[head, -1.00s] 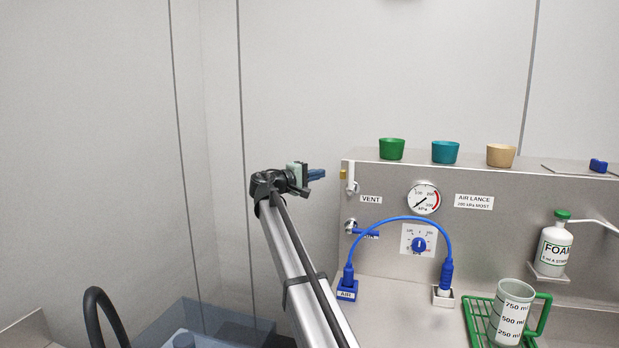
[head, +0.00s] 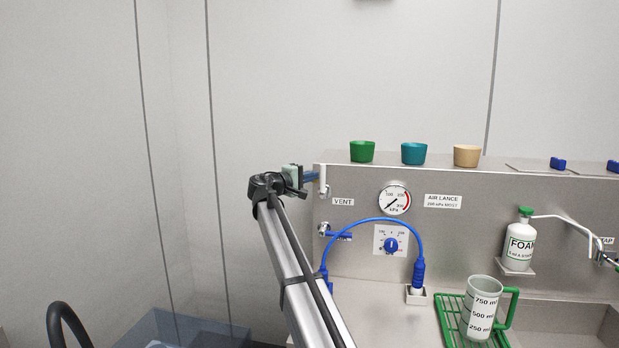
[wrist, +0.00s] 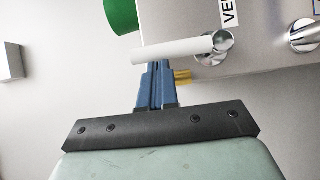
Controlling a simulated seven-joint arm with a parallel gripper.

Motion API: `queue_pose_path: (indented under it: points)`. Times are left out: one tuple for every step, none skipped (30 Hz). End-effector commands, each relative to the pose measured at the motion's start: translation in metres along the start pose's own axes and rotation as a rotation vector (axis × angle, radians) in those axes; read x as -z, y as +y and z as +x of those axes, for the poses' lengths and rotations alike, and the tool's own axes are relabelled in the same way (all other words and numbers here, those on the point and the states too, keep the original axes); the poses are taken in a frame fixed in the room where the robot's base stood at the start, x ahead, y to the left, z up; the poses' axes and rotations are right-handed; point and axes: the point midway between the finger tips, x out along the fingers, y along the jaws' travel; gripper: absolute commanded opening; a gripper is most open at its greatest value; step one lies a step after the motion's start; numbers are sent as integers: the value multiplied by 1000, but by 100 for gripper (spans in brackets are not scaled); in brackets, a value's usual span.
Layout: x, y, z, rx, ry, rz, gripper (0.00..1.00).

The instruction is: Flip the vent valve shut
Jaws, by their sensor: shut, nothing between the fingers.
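The vent valve has a white lever (head: 323,177) standing upright from a chrome pivot at the left end of the steel panel, beside the VENT label (head: 343,202). In the wrist view the lever (wrist: 180,51) runs left from its chrome pivot (wrist: 212,48), across the fingertips. My gripper (head: 317,177) is shut and empty, its blue fingers at the left side of the lever. In the wrist view the closed fingertips (wrist: 156,64) reach the lever's edge; I cannot tell whether they touch. A brass stub (wrist: 183,77) shows beside the fingers.
A second valve with a blue handle (head: 338,235) sits below. A gauge (head: 395,199) and a blue hose (head: 390,219) are to the right. Green (head: 362,152), teal (head: 414,154) and tan (head: 467,156) cups stand on the top ledge.

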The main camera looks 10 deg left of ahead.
Motion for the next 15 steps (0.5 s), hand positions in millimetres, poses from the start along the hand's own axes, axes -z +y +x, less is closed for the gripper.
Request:
queue_pose_path:
  points:
    - [0,0,0,0,0,0,0]
    - [0,0,0,1,0,1,0]
    - [0,0,0,2,0,3,0]
    - [0,0,0,3,0,6,0]
    - [-1,1,0,6,0,9,0]
    - [-1,1,1,10,-1,15,0]
    - [-2,1,1,15,-1,21,0]
    - [-2,1,2,19,-1,28,0]
    - [-3,2,2,24,-1,35,0]
    - [-3,2,2,27,-1,40,0]
    - [-3,2,2,29,-1,43,0]
    - [-4,2,2,32,-1,47,0]
    - [-4,2,3,34,-1,50,0]
    - [-4,2,3,36,-1,54,0]
    - [-5,2,3,40,-1,59,0]
